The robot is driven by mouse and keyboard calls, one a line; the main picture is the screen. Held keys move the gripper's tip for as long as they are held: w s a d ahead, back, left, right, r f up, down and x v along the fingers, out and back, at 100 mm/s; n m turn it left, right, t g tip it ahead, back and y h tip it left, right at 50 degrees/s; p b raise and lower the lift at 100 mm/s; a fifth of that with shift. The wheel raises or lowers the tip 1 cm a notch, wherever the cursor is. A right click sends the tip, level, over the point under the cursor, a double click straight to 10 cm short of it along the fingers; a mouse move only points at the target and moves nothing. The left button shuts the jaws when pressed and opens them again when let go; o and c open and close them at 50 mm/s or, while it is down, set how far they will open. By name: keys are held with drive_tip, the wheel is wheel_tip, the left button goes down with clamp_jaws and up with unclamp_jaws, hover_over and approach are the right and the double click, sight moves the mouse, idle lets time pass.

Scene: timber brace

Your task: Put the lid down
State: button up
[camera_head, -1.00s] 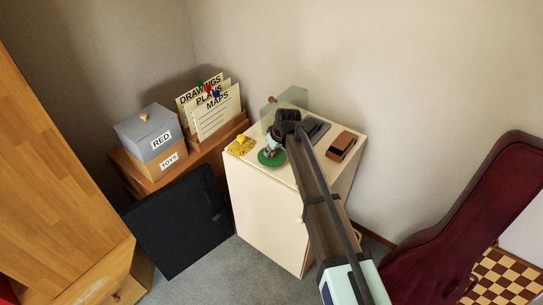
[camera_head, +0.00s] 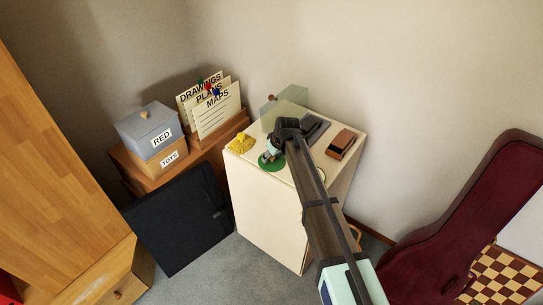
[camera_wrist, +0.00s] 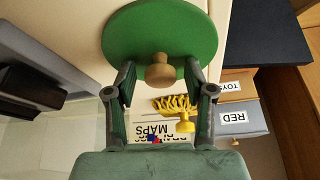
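The lid appears to be the round green disc with a wooden knob. In the head view the green lid (camera_head: 270,163) is at the front left of the cream cabinet top, partly covered by my gripper. In the wrist view the lid (camera_wrist: 150,25) fills the top middle, its knob (camera_wrist: 160,70) facing me. My gripper also shows in the head view (camera_head: 273,151). Whether the lid's underside rests fully on the cabinet is hidden.
A yellow object (camera_head: 240,144) lies left of the lid. A clear box (camera_head: 285,103), a dark object (camera_head: 312,128) and a brown block (camera_head: 341,143) stand on the cabinet (camera_head: 262,210). A brown box (camera_head: 200,150) holding signs is to the left.

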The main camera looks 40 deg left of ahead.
drive_tip(key=shift+r, duration=0.15)
drive_tip(key=b+v, duration=0.2)
drive_tip(key=v, duration=1)
drive_tip(key=shift+b, duration=0.4)
